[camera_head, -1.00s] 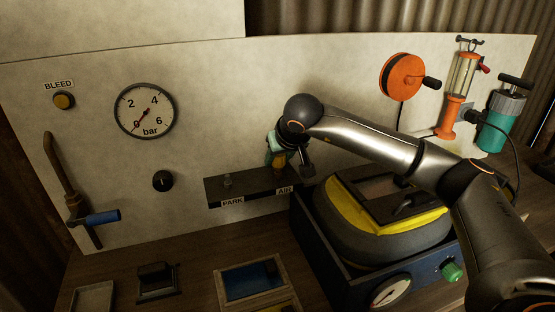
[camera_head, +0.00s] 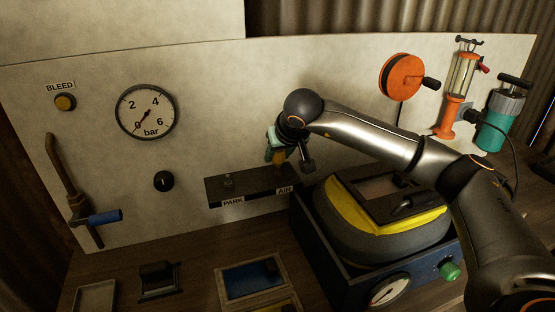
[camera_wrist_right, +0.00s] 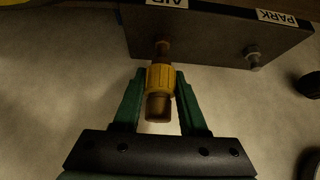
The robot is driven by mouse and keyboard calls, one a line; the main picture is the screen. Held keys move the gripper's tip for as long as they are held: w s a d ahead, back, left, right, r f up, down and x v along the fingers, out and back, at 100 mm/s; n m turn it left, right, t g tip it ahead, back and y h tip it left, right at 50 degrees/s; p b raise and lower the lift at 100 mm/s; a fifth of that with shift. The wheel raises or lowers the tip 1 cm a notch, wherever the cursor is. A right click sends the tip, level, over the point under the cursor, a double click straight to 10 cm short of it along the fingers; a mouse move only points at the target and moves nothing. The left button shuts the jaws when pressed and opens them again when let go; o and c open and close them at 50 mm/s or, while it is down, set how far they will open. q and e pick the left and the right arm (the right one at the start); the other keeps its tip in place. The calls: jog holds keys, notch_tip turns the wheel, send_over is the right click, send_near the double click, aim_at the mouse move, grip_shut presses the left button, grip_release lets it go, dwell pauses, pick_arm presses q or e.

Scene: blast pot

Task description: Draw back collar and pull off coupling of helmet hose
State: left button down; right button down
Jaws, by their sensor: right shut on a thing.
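The coupling has a ribbed yellow collar (camera_wrist_right: 160,78) and a brown end (camera_wrist_right: 158,108), seen in the right wrist view. It is in line with the brownish stub (camera_wrist_right: 162,47) at the AIR label. I cannot tell whether it is still seated on the stub. My right gripper (camera_wrist_right: 159,82) has its green fingers shut on the collar from both sides. In the head view the right gripper (camera_head: 276,148) is just above the AIR end of the dark shelf (camera_head: 250,188), partly hidden by its wrist. My left gripper is not in view.
The empty PARK stub (camera_head: 228,181) stands left of AIR on the shelf. The gauge (camera_head: 146,111) and black knob (camera_head: 163,181) are on the pale panel. The blue box (camera_head: 335,262) holding the helmet (camera_head: 385,240) stands below my right arm.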

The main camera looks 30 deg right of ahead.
jog(key=shift+r, duration=0.1)
jog(key=shift+r+p, duration=1.15)
jog(key=shift+r, duration=0.25)
jog(key=shift+r+p, duration=0.5)
jog(key=shift+r, duration=0.65)
